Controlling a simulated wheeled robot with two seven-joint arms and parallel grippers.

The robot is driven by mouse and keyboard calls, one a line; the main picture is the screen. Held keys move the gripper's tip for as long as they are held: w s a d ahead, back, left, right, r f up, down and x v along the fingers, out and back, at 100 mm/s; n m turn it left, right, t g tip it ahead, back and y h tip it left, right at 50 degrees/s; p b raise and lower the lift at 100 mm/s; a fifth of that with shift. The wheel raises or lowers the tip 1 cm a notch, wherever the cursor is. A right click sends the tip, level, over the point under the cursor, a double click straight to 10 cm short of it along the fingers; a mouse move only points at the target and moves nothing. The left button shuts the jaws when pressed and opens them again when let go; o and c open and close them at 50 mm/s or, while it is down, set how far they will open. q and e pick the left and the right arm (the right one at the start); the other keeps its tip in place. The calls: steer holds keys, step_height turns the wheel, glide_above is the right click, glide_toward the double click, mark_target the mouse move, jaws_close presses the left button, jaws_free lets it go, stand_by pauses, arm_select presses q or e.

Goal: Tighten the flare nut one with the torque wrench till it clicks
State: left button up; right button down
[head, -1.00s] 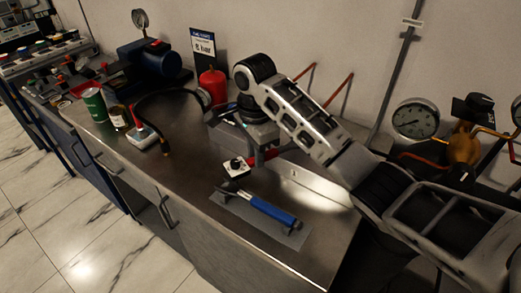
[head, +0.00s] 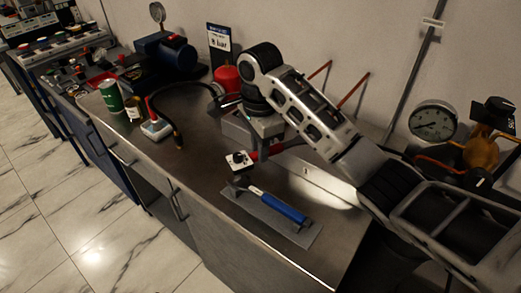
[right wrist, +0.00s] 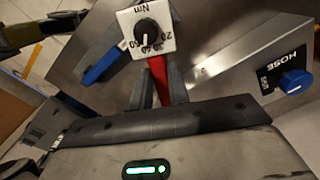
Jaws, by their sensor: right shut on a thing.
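A white dial plate (head: 239,161) marked Nm with a black knob (right wrist: 146,33) sits close by. I cannot make out flare nut one. My left gripper is not in view.
A gauge (head: 433,122) is at right. A HOSE label (right wrist: 285,66) has a blue knob. The bench front-left is clear.

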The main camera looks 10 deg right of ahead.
steer(key=shift+r, duration=1.5)
